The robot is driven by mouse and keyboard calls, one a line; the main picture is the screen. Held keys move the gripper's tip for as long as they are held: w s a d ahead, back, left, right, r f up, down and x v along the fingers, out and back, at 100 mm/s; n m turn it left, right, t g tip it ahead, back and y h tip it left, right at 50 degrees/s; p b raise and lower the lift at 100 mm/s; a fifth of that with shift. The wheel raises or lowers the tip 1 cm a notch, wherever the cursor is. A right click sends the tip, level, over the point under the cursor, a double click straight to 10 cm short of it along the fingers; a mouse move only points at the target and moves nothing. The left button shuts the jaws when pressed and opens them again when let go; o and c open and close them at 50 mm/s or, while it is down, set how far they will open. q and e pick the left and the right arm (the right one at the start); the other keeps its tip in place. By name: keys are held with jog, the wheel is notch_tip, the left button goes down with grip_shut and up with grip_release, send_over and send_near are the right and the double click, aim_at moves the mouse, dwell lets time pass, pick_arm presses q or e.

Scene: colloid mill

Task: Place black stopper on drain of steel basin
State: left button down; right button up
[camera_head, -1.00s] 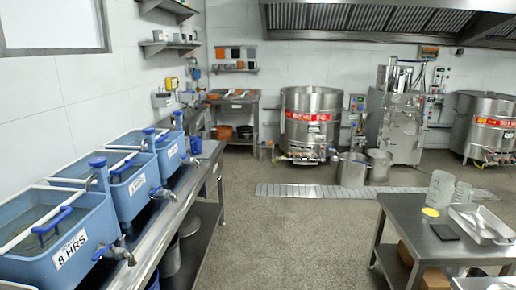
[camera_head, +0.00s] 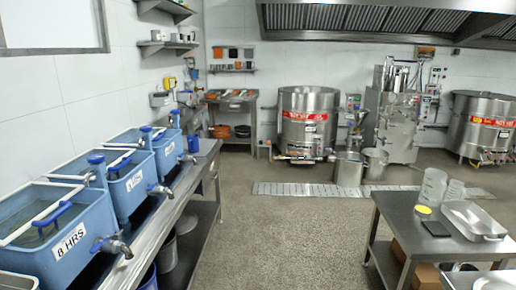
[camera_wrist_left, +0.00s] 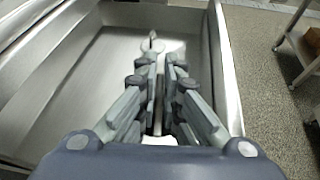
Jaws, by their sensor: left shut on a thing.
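In the left wrist view my left gripper (camera_wrist_left: 160,64) points down into a steel basin (camera_wrist_left: 228,80) with a pale, shiny floor and raised walls. Its two fingers are close together on something narrow; most of that thing is hidden between them, and its shape and colour are not clear. It is probably the black stopper. A small pale round patch lies on the basin floor just beyond the fingertips; I cannot tell if it is the drain. Neither gripper shows in the head view, and no stopper can be made out there.
Blue tanks (camera_head: 68,243) with taps line the steel bench (camera_head: 172,210) on the left. A steel table (camera_head: 398,212) with a tray (camera_head: 474,221) and clear jugs (camera_head: 433,187) stands at the right. The floor (camera_head: 285,235) between is free. Steel vats (camera_head: 308,135) stand at the back.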

pick_arm(q)
jog(key=a+m+h, duration=0.1)
jog(key=a+h, duration=0.1)
jog(key=w+a+r+m, duration=0.1)
jog(key=shift+a+m+h, duration=0.25)
jog(key=shift+m+h, duration=0.05)
jog(key=shift+h, duration=0.1)
jog(key=shift+w+a+r+m+g+h, duration=0.2)
jog(key=shift+w+a+r+m+h, duration=0.3)
jog(key=shift+a+h, duration=0.2)
jog(key=shift+w+a+r+m+g+h, duration=0.2)
jog(key=shift+w+a+r+m+h, duration=0.15)
jog(key=shift+a+m+h, duration=0.35)
jog(key=shift+w+a+m+h, duration=0.1)
jog(key=shift+a+m+h, duration=0.05)
jog(key=shift+m+h, duration=0.2)
